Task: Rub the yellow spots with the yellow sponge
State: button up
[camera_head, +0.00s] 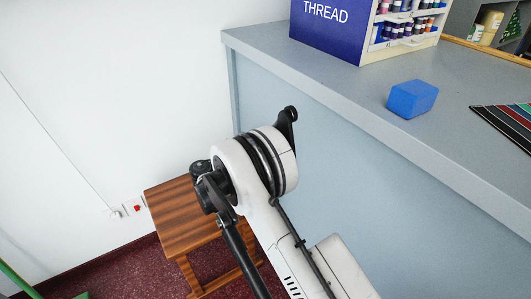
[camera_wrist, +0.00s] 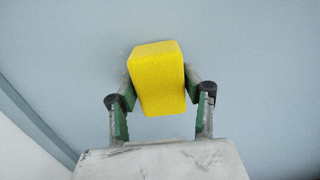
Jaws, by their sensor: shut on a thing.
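The yellow sponge (camera_wrist: 157,78) is a bright block held between the fingers of my gripper (camera_wrist: 158,90) in the wrist view. My gripper is shut on it, with one finger at each side. Behind the sponge is a plain pale blue-grey surface. In the head view my arm stands in front of the counter's front panel, and the gripper and yellow sponge do not show there. No yellow spots show in either view.
A blue block (camera_head: 412,99) lies on the grey counter (camera_head: 340,82). A dark blue THREAD box (camera_head: 328,28) with a rack of spools (camera_head: 402,25) stands behind it. Dark swatches (camera_head: 507,122) lie at the right. A wooden stool (camera_head: 185,218) stands on the red floor beside my arm.

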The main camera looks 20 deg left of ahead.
jog(key=shift+w+a, duration=1.8)
jog(key=shift+a, duration=0.3)
jog(key=v, duration=0.6)
jog(key=shift+v, duration=1.5)
